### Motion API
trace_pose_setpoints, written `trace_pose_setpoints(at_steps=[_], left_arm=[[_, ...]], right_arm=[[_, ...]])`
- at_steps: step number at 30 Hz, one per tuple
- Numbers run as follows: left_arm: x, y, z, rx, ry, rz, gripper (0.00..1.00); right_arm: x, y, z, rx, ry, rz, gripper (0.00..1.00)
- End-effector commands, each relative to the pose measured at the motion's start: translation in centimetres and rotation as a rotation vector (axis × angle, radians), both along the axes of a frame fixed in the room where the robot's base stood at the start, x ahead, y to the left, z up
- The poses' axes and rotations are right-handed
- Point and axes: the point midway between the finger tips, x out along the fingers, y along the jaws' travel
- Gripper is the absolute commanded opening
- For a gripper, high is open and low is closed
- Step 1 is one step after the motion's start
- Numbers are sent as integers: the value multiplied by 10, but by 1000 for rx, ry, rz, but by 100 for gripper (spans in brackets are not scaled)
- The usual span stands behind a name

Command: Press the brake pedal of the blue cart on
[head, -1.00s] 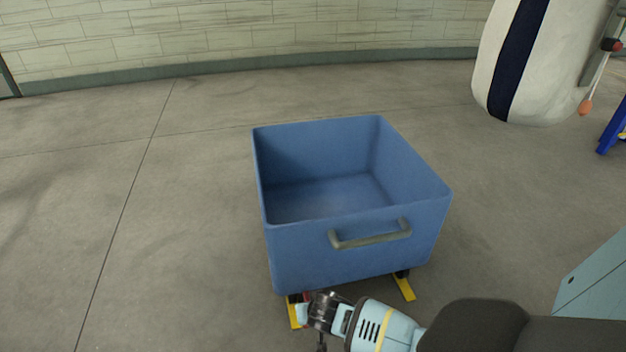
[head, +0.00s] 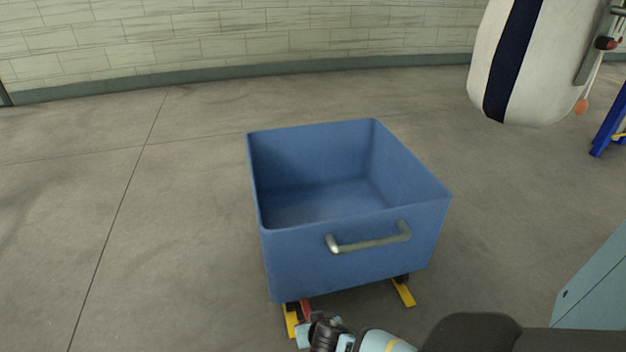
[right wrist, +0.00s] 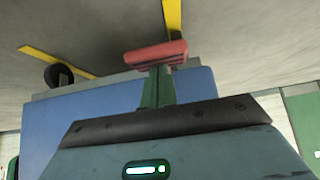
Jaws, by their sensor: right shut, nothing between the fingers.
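The blue cart (head: 345,250) stands on the floor in the middle of the head view, with an open top and a grey handle (head: 370,240) on its near side. Its red brake pedal (head: 306,309) shows low at the near left corner, and also in the right wrist view (right wrist: 155,53). My right gripper (head: 304,334) is just below the pedal in the head view. In the right wrist view its shut green fingers (right wrist: 158,86) point at the pedal and overlap it. I cannot tell whether they touch it. My left gripper is not in view.
Yellow floor strips (head: 403,292) lie under the cart's near corners. A white punching bag (head: 530,60) with a dark stripe hangs at upper right. A light blue box-like object (head: 595,285) stands at right. The floor left of the cart is clear.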

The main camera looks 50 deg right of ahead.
Motion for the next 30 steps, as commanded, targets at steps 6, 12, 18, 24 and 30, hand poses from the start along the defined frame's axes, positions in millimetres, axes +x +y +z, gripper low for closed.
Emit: trace_pose_setpoints(at_steps=[6, 12, 18, 24, 30], left_arm=[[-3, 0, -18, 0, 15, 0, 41], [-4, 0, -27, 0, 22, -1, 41], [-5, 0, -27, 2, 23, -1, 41], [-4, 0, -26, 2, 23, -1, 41], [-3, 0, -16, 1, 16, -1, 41]], right_arm=[[-12, 7, -37, -6, -7, -3, 0], [-12, 6, -50, -9, -11, -1, 0], [-12, 6, -50, -9, -10, 0, 0], [-12, 6, -50, -7, -9, 0, 0], [-13, 2, -39, -9, -12, -1, 0]])
